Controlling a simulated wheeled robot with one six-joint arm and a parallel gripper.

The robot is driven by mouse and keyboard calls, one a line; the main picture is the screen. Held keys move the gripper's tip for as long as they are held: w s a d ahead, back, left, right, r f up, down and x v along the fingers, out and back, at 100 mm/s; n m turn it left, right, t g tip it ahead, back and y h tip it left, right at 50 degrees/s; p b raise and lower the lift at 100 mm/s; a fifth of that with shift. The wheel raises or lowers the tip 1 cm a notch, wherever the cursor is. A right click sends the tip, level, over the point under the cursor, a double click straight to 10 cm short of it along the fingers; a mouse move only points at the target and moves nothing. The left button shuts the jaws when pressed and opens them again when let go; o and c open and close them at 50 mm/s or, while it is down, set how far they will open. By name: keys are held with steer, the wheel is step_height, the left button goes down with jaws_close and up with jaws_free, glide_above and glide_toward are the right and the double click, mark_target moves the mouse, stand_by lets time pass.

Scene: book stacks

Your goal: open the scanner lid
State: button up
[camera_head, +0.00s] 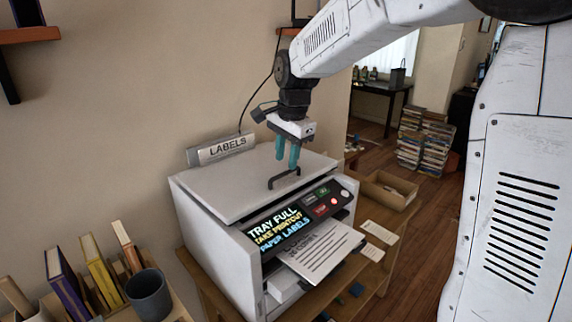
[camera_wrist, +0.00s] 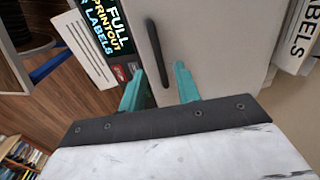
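The scanner (camera_head: 217,238) is a pale grey box on a wooden table. Its flat lid (camera_head: 225,190) is down on top, with a dark gap along the front edge. A dark bar handle (camera_head: 284,181) stands on the lid near the front. My gripper (camera_head: 287,163) is open and empty above the lid, its teal fingers pointing down close to the handle. In the wrist view, the handle (camera_wrist: 157,52) appears just beyond the fingertips, roughly in line with the space between them. I cannot tell whether a finger touches it.
A lit panel (camera_head: 278,230) reads "TRAY FULL TAKE PRINTOUT PAPER LABELS". A printed sheet (camera_head: 322,250) sticks out below it. A "LABELS" sign (camera_head: 222,149) stands behind the lid. Books and a grey cup (camera_head: 149,295) are at left; an open box (camera_head: 387,190) is at right.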

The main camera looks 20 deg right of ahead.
mark_target(285, 172)
steer(key=shift+w+a+f, duration=0.1)
steer(key=shift+w+f, duration=0.1)
steer(key=shift+f, duration=1.35)
jaws_close()
steer(key=shift+r, duration=0.1)
